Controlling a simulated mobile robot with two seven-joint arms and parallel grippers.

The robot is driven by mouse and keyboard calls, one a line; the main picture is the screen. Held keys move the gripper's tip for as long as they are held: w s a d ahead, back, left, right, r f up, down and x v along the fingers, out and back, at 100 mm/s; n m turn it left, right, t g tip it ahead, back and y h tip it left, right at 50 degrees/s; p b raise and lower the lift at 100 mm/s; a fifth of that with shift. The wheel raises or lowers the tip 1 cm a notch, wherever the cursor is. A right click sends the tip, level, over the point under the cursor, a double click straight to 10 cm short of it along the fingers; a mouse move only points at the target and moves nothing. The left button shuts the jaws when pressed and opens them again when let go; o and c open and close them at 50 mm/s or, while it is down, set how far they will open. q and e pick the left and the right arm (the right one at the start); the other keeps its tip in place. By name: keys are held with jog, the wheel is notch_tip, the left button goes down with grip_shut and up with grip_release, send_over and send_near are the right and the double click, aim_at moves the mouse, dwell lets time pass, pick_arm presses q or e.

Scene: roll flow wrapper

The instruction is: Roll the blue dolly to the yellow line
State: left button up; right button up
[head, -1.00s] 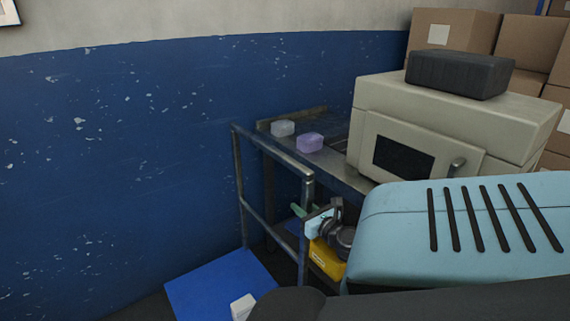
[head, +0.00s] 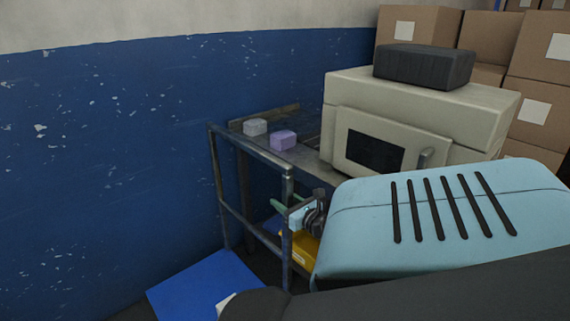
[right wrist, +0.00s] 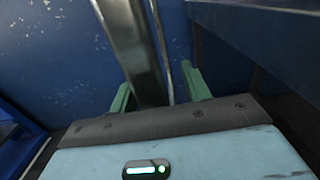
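The blue dolly has a flat blue deck (head: 200,283) at the lower left of the head view. Its grey metal handle frame (head: 250,153) stands upright at the deck's right side, in front of a metal table. My right gripper (head: 287,206) is at the frame's near post. In the right wrist view its green fingers (right wrist: 160,90) are spread apart, with a metal post (right wrist: 133,50) of the handle between or just beyond them. I cannot tell whether they touch it. My left gripper and the yellow line are not in view.
A metal table (head: 305,155) carries a grey block (head: 255,127), a purple block (head: 284,140) and a beige machine (head: 395,140). A yellow item (head: 298,247) lies below it. Cardboard boxes (head: 415,28) stack at the back right. A blue wall (head: 90,160) bounds the left.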

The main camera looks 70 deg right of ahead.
jog(key=shift+a, duration=0.1)
jog(key=shift+s+a+f, duration=0.1)
jog(key=shift+s+a, duration=0.1)
jog(key=shift+s, duration=0.05)
jog(key=v, duration=0.7)
jog(key=shift+s, duration=0.1)
